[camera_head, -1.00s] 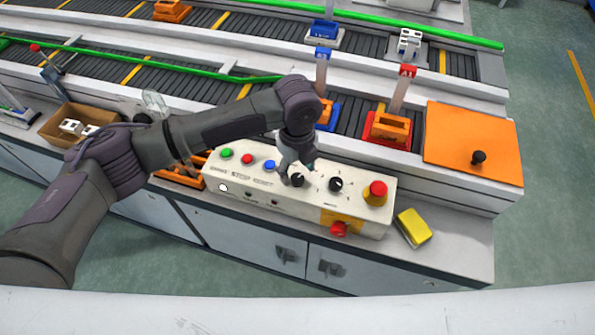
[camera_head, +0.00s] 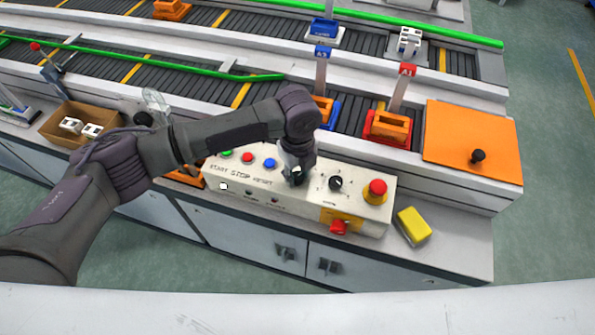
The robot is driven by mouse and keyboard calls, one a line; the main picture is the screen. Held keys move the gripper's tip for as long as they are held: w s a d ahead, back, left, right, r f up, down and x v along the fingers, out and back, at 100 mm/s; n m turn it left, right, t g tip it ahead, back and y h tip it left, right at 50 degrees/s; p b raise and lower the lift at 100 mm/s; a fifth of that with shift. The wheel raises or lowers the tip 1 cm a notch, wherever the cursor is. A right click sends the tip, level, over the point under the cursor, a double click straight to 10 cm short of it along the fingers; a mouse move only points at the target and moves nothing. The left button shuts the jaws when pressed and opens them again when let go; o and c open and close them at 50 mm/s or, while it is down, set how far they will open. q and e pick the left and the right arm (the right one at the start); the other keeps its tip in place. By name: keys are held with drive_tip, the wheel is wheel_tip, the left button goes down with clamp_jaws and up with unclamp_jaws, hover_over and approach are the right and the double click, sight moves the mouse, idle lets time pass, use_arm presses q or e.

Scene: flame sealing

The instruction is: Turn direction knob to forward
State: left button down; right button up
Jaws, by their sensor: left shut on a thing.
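A white control panel (camera_head: 233,191) stands on the near bench, with green, red and blue buttons along its left part. A black knob (camera_head: 297,180) sits right of the blue button (camera_head: 269,163). My left gripper (camera_head: 296,174) points down at this knob and is shut on it, hiding most of it. A second black knob (camera_head: 335,184) with marks around it is free, to the right. The lettering at the held knob is hidden or too small to read. My right gripper is not in view.
A red emergency stop button (camera_head: 377,188) and a red switch (camera_head: 339,227) are on the panel's right side. A yellow block (camera_head: 412,226) lies beside it. Conveyors with orange fixtures run behind. An orange plate (camera_head: 470,143) is at the right. A cardboard box (camera_head: 62,118) is at the left.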

use_arm(q)
drive_tip(key=shift+r+n+p, duration=0.2)
drive_tip(key=shift+n+p, duration=0.7)
drive_tip(key=shift+p, duration=0.25)
drive_tip(key=n+p, duration=0.3)
drive_tip(key=shift+p, duration=0.3)
drive_tip(key=n+p, duration=0.3)
drive_tip(key=n, duration=0.1)
drive_tip(key=shift+f+n+p, duration=0.15)
drive_tip(key=shift+n+p, duration=0.95)
drive_tip(key=shift+n, duration=0.5)
drive_tip(key=c, duration=0.8)
unclamp_jaws()
drive_tip(key=shift+o, duration=0.2)
